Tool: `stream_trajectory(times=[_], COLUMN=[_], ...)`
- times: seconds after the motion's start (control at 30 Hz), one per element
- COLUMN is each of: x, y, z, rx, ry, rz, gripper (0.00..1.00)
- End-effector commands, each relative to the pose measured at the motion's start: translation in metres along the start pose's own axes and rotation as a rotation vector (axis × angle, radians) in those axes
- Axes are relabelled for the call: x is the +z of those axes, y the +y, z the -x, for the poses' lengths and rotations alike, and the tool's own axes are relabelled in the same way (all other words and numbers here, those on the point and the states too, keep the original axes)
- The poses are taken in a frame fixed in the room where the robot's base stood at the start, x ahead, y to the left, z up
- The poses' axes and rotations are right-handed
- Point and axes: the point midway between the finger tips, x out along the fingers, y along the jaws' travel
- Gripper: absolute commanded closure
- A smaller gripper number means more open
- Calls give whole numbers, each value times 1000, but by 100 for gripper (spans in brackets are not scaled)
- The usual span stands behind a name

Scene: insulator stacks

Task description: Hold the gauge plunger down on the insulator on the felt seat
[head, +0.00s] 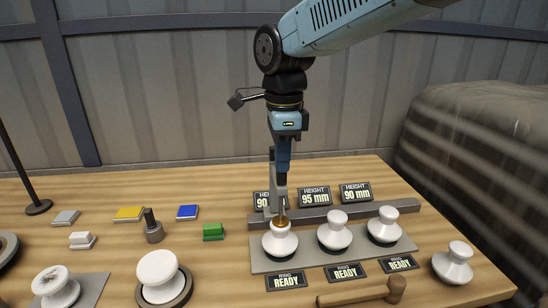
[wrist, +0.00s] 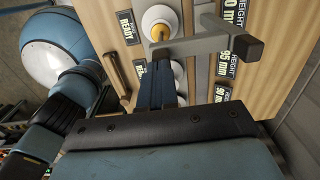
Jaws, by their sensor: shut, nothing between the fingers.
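A white insulator (head: 280,243) stands upright at the left end of the grey plate (head: 262,262); it also shows in the wrist view (wrist: 160,17). A gold-coloured plunger part (head: 280,222) sits over its top, also in the wrist view (wrist: 160,33). The grey gauge frame (wrist: 215,42) reaches over from its upright and long bar (head: 345,212). My gripper (head: 283,170) is shut and empty, pointing down above the plunger; its dark blue fingers (wrist: 161,65) show in the wrist view. I cannot tell whether they touch the plunger. The felt under the insulator is hidden.
Two more insulators (head: 334,232) (head: 383,227) stand on the plate, READY labels (head: 345,272) in front, height signs (head: 315,196) behind. A mallet (head: 362,291) lies in front. More insulators (head: 157,270) (head: 56,286) and small blocks (head: 213,231) are left.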

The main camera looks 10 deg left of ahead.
Motion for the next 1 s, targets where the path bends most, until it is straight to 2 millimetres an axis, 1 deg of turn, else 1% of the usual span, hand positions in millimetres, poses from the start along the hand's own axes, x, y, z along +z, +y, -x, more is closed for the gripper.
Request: stream_trajectory(times=[0.03, 0.13, 0.5, 0.7, 0.83, 1.0], x=[0, -1, 0, -2, -2, -3], y=[3, 3, 2, 1, 1, 1], z=[-3, 12, 88, 120, 133, 140], rx=[15, 8, -9, -9, -9, -8], ry=[6, 3, -4, -4, -4, -3], rz=[3, 0, -3, -5, -7, -8], gripper=[100, 100, 100, 100, 100, 100])
